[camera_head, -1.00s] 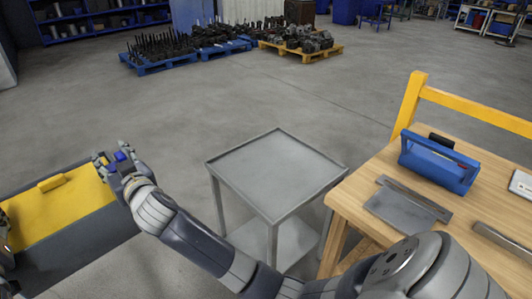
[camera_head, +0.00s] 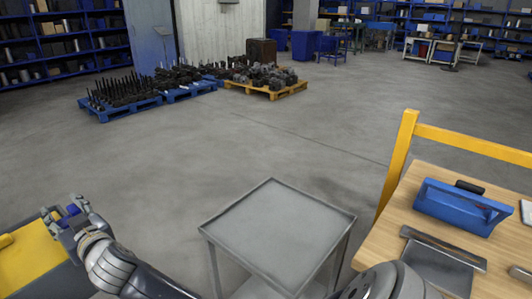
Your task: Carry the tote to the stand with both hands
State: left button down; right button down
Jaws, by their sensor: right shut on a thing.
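The tote (camera_head: 32,264) is grey with a yellow top. It shows at the lower left, cut off by the left and bottom edges of the view. My right gripper (camera_head: 66,220) is shut on the tote at its far right corner. My left gripper is out of view. The stand (camera_head: 277,227) is a grey metal table with a square, empty top and a lower shelf. It stands at the bottom middle, to the right of the tote and apart from it.
A wooden workbench (camera_head: 393,223) with a yellow frame stands close to the right of the stand. It carries a blue tool carrier (camera_head: 462,207) and a metal plate (camera_head: 437,268). Loaded blue pallets (camera_head: 123,108) and a yellow pallet (camera_head: 266,90) lie far back. Open floor lies between.

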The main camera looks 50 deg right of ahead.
aim_at(280, 225)
jog(key=i, duration=0.9)
jog(key=i+j+z, duration=0.15)
jog(key=i, duration=0.8)
jog(key=z, duration=3)
